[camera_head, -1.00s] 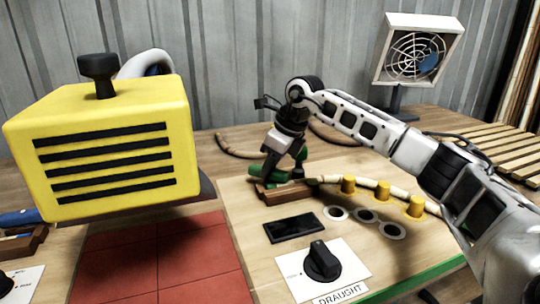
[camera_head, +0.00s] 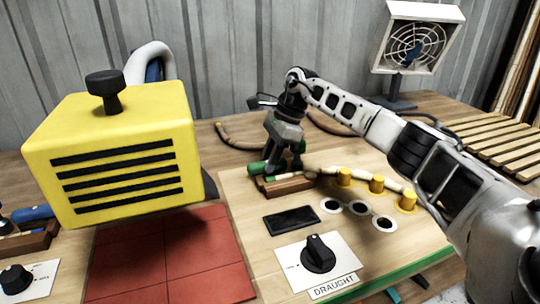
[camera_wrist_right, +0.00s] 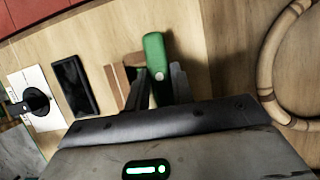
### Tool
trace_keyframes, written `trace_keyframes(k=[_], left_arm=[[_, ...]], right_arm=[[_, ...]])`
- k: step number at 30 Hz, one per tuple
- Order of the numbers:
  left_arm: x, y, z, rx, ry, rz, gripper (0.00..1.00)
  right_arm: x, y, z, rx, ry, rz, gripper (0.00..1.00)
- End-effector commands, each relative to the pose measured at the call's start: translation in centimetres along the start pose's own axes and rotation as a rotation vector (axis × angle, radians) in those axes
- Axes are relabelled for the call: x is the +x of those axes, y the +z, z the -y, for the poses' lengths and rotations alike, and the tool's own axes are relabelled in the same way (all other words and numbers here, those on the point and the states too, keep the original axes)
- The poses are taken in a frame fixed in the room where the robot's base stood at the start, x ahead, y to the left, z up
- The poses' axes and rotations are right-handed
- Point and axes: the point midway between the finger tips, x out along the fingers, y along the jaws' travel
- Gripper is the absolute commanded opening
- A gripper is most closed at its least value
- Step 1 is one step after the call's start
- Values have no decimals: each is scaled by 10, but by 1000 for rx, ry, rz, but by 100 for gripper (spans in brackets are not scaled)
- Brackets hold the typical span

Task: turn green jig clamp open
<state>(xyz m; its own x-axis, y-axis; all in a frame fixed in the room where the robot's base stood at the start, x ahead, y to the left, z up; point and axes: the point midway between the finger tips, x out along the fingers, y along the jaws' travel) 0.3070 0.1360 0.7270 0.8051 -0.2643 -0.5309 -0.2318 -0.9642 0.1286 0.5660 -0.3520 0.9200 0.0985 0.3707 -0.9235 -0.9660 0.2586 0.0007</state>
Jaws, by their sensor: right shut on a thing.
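The green jig clamp (camera_head: 258,168) sits at a brown wooden block (camera_head: 288,186) on the light wood jig board. My right gripper (camera_head: 284,172) is down at the clamp, its fingers partly hiding it. In the right wrist view the green clamp handle (camera_wrist_right: 156,58) lies between the two dark fingers (camera_wrist_right: 160,90), which are shut on it. A pale rattan pole (camera_head: 324,171) runs from the block along the yellow pegs (camera_head: 376,184). My left gripper is not in view.
A yellow slotted box (camera_head: 112,155) with a black knob stands at left above red tiles (camera_head: 165,255). A black draught dial (camera_head: 319,253) and a dark panel (camera_head: 291,221) lie in front. A fan (camera_head: 418,45) stands at back right. A rattan ring shows in the right wrist view (camera_wrist_right: 268,70).

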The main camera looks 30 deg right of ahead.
Motion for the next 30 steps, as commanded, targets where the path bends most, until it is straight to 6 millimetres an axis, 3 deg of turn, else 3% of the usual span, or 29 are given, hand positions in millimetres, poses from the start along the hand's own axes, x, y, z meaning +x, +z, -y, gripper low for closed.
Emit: trace_keyframes(k=[18, 19, 21, 30], left_arm=[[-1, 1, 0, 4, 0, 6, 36], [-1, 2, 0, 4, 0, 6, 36], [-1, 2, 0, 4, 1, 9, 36], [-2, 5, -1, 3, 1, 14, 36]], right_arm=[[-1, 1, 1, -42, 12, 0, 1], [-1, 1, 1, -42, 12, 0, 29], [-1, 1, 1, -42, 13, 0, 45], [-2, 0, 1, -39, 14, 0, 45]])
